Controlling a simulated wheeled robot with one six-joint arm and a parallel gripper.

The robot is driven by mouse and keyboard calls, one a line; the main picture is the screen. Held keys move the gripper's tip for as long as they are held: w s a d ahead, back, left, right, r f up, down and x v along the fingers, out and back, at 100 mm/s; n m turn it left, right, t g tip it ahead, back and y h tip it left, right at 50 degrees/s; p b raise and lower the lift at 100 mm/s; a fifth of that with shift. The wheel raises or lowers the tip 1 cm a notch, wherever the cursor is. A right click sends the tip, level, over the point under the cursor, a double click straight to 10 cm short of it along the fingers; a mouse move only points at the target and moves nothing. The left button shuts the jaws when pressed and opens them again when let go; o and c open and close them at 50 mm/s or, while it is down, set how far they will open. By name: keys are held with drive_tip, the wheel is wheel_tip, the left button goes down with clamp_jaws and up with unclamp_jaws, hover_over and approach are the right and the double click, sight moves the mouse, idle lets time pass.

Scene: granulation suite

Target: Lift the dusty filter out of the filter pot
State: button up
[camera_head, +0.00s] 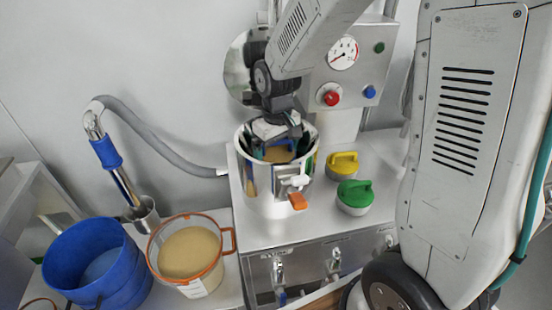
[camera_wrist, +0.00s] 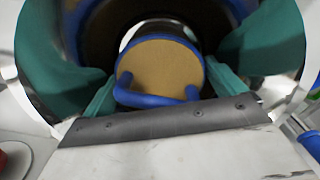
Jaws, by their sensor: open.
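The filter pot (camera_head: 246,178) is a shiny metal cylinder on the steel bench, with a latch and orange tab on its front. The dusty filter (camera_head: 279,154) sits inside it, a tan disc with a blue rim. In the wrist view the filter (camera_wrist: 163,66) shows its blue handle (camera_wrist: 155,98) on the near side. My gripper (camera_head: 277,140) points down into the pot's mouth, above the filter. In the wrist view its teal fingers (camera_wrist: 160,85) stand apart on either side of the filter's handle. I cannot tell whether they touch it. The filter's lower part is hidden.
A control panel (camera_head: 347,58) with gauge and buttons stands behind. A blue tub (camera_head: 75,262), a tan-filled container (camera_head: 190,252) and a grey hose (camera_head: 150,140) are at left.

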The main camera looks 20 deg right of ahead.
drive_tip(key=shift+f, duration=0.2)
drive_tip(key=c, duration=0.7)
drive_tip(key=shift+r, duration=0.1)
